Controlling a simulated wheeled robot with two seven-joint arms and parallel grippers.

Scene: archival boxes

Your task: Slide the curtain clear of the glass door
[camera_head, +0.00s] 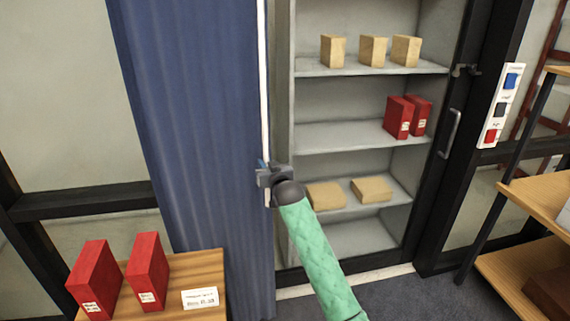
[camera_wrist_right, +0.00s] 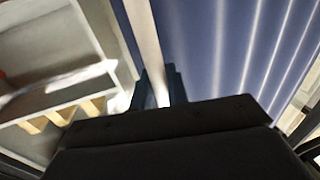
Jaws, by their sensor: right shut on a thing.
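The blue curtain (camera_head: 195,120) hangs in folds to the left of the shelf opening in the head view. A white strip or rod (camera_head: 262,80) runs upright along its right edge. My right gripper (camera_head: 265,173) is shut on this white rod; its green-sleeved arm comes up from the bottom. In the right wrist view the gripper (camera_wrist_right: 160,88) has the white rod (camera_wrist_right: 143,35) between its fingers, with the curtain (camera_wrist_right: 225,45) to the right. The dark-framed door (camera_head: 455,130) with a metal handle (camera_head: 450,133) stands right of the shelves. My left gripper is not in view.
Shelves (camera_head: 345,133) behind the opening hold tan boxes (camera_head: 372,50) and red boxes (camera_head: 399,117). A wooden table (camera_head: 205,268) with two red boxes (camera_head: 148,272) and a label card stands at lower left. A wooden rack (camera_head: 540,200) stands at right.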

